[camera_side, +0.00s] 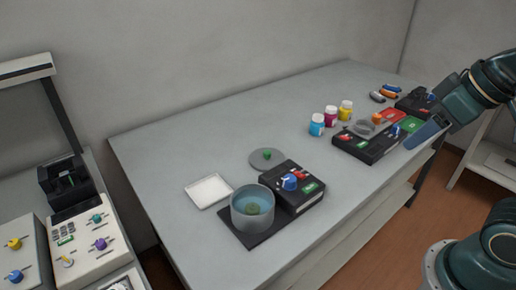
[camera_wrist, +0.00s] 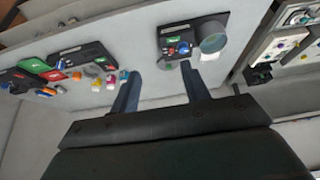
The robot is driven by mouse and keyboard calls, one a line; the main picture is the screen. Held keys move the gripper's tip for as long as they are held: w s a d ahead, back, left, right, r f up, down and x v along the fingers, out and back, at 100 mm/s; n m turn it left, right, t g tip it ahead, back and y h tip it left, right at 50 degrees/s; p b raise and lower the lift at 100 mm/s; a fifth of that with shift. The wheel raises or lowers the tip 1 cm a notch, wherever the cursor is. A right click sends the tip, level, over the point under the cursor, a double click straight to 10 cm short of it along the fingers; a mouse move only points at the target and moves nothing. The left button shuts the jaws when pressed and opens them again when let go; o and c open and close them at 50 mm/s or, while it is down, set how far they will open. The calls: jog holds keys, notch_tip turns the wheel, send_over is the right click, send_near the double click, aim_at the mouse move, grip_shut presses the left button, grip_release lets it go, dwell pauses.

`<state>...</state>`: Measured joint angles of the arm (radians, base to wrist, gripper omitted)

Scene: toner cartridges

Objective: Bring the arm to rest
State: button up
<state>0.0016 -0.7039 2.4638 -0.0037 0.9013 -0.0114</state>
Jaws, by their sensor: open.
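My gripper (camera_wrist: 160,78) shows in the wrist view with its two blue-grey fingers spread apart and nothing between them. In the side view my gripper (camera_side: 420,136) hangs at the right, by the right part of the grey table (camera_side: 225,140). Its fingers overlap the table's edge in the picture, and the height above the table is hard to tell. The dark green wrist is tilted down to the left.
A pot (camera_side: 252,208) stands on a dark base beside a black control box (camera_side: 306,196). A lid (camera_side: 266,160) and a white tray (camera_side: 209,191) lie near. Bottles (camera_side: 317,125) and a black device (camera_side: 368,146) stand close to my gripper. The table's left-back area is clear.

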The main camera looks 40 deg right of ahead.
jog(key=shift+s+f, duration=0.3)
jog(key=shift+s, duration=0.3)
